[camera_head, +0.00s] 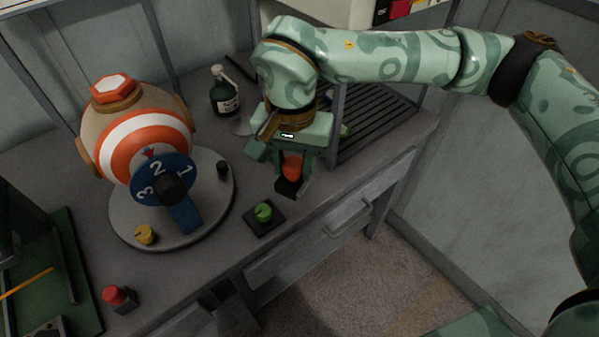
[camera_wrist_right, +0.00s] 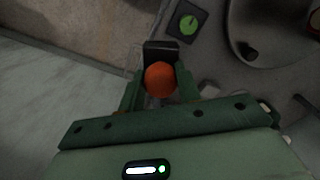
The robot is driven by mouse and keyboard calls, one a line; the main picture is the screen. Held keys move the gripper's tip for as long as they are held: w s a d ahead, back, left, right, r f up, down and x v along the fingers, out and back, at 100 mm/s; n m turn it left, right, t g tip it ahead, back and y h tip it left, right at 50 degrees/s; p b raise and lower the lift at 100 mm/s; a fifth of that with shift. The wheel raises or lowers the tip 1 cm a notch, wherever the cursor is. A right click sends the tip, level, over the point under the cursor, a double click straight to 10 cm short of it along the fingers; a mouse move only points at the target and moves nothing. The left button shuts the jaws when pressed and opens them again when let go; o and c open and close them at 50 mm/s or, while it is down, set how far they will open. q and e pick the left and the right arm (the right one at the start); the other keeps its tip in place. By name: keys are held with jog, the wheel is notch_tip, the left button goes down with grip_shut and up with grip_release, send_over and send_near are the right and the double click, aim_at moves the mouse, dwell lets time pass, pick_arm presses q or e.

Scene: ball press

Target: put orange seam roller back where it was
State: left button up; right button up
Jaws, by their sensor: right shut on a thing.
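The orange seam roller (camera_head: 291,168) is between the fingers of my right gripper (camera_head: 293,180), which is shut on it. In the right wrist view the rounded orange top of the roller (camera_wrist_right: 159,79) shows between the two green fingers (camera_wrist_right: 160,88). A dark block (camera_head: 290,189) shows just below the orange part; it also appears beyond it in the wrist view (camera_wrist_right: 160,50). I cannot tell whether this block is part of the roller or a separate stand, or whether it touches the table. My left gripper is not in view.
A green knob on a dark square pad (camera_head: 256,225) is close by, near the table's front edge. A round grey base (camera_head: 125,231) carries the orange-and-white ball press (camera_head: 135,120). A dark green bottle (camera_head: 224,97) and a slatted rack (camera_head: 376,118) stand behind. A red-topped item (camera_head: 118,298) is front left.

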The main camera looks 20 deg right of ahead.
jog(key=w+d+f+b, duration=0.1)
jog(key=w+f, duration=0.1)
jog(key=w+d+f+b, duration=0.1)
jog(key=w+f, duration=0.2)
jog(key=w+d+f+b, duration=0.1)
jog(key=w+d+f, duration=0.1)
jog(key=w+f, duration=0.1)
jog(key=f+b, duration=0.2)
jog(key=f, duration=0.1)
jog(key=shift+w+f, duration=0.2)
jog(key=shift+f, duration=0.05)
jog(key=shift+r, duration=0.2)
jog(key=shift+c, duration=0.4)
jog(key=shift+f, duration=0.1)
jog(key=o, duration=1)
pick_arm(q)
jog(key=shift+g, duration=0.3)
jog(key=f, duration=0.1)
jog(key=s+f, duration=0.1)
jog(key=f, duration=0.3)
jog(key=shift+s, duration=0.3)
